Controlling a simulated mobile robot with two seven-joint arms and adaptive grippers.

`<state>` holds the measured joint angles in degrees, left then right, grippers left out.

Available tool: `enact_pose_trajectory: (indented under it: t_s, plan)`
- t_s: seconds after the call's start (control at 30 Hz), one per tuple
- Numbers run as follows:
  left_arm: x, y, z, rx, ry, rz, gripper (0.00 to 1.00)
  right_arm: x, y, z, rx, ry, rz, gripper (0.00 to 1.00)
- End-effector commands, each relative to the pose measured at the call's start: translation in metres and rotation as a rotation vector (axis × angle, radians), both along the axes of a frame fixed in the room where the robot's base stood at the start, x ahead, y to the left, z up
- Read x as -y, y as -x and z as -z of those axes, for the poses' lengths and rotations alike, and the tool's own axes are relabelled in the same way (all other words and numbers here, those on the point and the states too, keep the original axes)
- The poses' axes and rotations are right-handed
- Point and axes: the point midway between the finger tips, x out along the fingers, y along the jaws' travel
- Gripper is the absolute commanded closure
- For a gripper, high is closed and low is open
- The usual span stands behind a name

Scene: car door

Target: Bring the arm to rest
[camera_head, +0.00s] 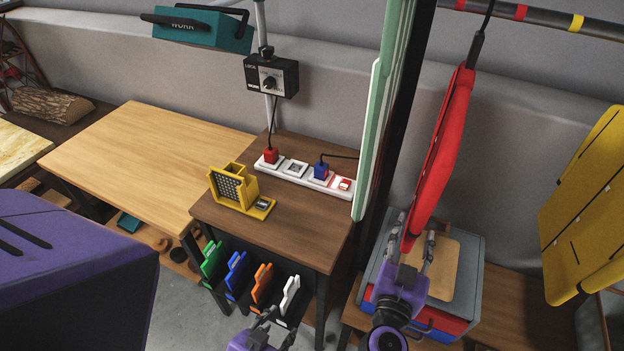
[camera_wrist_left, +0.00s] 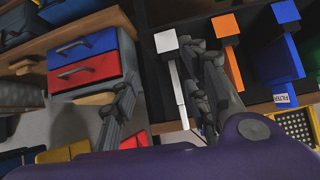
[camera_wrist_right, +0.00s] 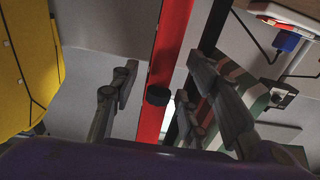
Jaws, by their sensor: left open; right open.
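My left gripper (camera_head: 272,326) is at the bottom edge of the head view, below the row of coloured upright holders; much of it is cut off. In the left wrist view its fingers (camera_wrist_left: 160,85) stand apart, with nothing held between them. My right gripper (camera_head: 414,240) is in front of the lower end of a hanging red panel (camera_head: 441,150). Its fingers are spread. In the right wrist view the red panel (camera_wrist_right: 168,60) shows between the open fingers (camera_wrist_right: 163,85); I cannot tell whether they touch it.
A grey, red and blue drawer box (camera_head: 467,290) stands under my right gripper. Green (camera_head: 211,262), blue, orange and white holders (camera_head: 290,294) line the small table's front. A power strip (camera_head: 305,176) and yellow stand (camera_head: 235,190) are on that table. A yellow panel (camera_head: 590,210) hangs right. The left table (camera_head: 140,160) is clear.

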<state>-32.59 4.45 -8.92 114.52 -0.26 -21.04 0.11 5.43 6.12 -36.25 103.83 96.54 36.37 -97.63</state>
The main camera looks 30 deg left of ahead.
Motion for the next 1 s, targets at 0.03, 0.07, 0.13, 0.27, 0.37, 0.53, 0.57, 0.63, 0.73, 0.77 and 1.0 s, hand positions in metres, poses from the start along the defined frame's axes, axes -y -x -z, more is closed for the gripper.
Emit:
enact_pose_trajectory:
  t_s: [0.03, 0.07, 0.13, 0.27, 0.37, 0.53, 0.57, 0.63, 0.73, 0.77, 1.0]
  plan:
    - [0.0, -0.002, -0.001, 0.003, 0.001, 0.001, 0.58, 0.001, 0.007, 0.0, -0.001, -0.001, 0.001, 0.58]
    - [0.0, -0.002, -0.001, 0.003, 0.001, 0.001, 0.58, 0.001, 0.009, 0.0, -0.001, 0.0, 0.0, 0.58]
    - [0.0, -0.002, -0.001, 0.003, 0.0, 0.0, 0.58, 0.001, 0.014, 0.0, 0.001, 0.0, 0.0, 0.58]
    - [0.0, -0.001, -0.001, 0.002, 0.0, 0.0, 0.58, 0.001, 0.017, -0.001, 0.001, -0.001, 0.0, 0.58]
    - [0.0, -0.001, 0.0, 0.002, 0.001, 0.001, 0.58, 0.003, 0.019, 0.0, 0.01, -0.005, -0.005, 0.58]
    - [0.002, 0.004, 0.004, -0.013, 0.004, 0.001, 0.58, 0.017, 0.035, 0.004, 0.049, -0.035, -0.044, 0.58]
    - [0.002, 0.006, 0.006, -0.017, 0.004, 0.001, 0.58, 0.02, 0.04, 0.006, 0.053, -0.038, -0.058, 0.58]
    - [0.003, 0.009, 0.009, -0.027, 0.006, 0.001, 0.58, 0.026, 0.052, 0.015, 0.049, -0.046, -0.097, 0.58]
    - [0.004, 0.014, 0.013, -0.04, 0.009, 0.001, 0.58, 0.035, 0.075, 0.038, 0.001, -0.046, -0.159, 0.58]
    - [0.004, 0.015, 0.014, -0.043, 0.01, 0.001, 0.58, 0.039, 0.083, 0.048, -0.027, -0.043, -0.176, 0.58]
    - [0.013, 0.024, 0.023, -0.071, 0.025, 0.011, 0.58, 0.102, 0.178, 0.165, -0.44, -0.009, -0.2, 0.58]
